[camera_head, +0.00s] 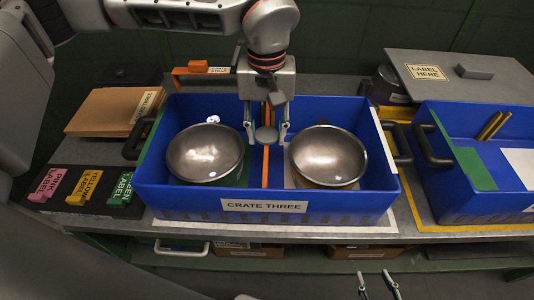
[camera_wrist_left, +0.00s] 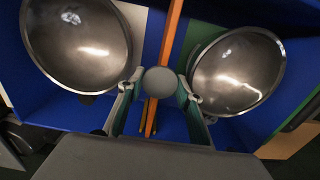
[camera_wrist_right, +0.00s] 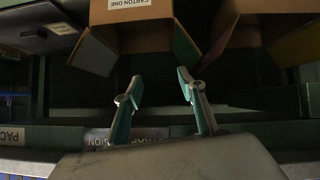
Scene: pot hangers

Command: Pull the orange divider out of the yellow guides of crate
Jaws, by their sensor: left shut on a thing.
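The orange divider (camera_head: 266,170) stands between two metal pots in the blue crate marked CRATE THREE (camera_head: 190,205). A round grey knob (camera_head: 265,135) sits over its top edge. My left gripper (camera_head: 266,133) reaches down from above, with its fingers on either side of this knob and shut on it. The knob also shows between the fingertips in the left wrist view (camera_wrist_left: 160,82), with the orange divider (camera_wrist_left: 172,30) running behind it. Yellow guides (camera_wrist_left: 146,112) show in part beside the divider; their contact is hard to tell. My right gripper (camera_head: 379,286) is open and empty, low in front of the table.
The left pot (camera_head: 204,153) and right pot (camera_head: 328,157) stand close to my left gripper. Another blue crate (camera_head: 455,205) is at the right. A brown box (camera_head: 110,110) and pink, yellow and green labelled blocks lie left. Cartons (camera_wrist_right: 140,35) stand below the table.

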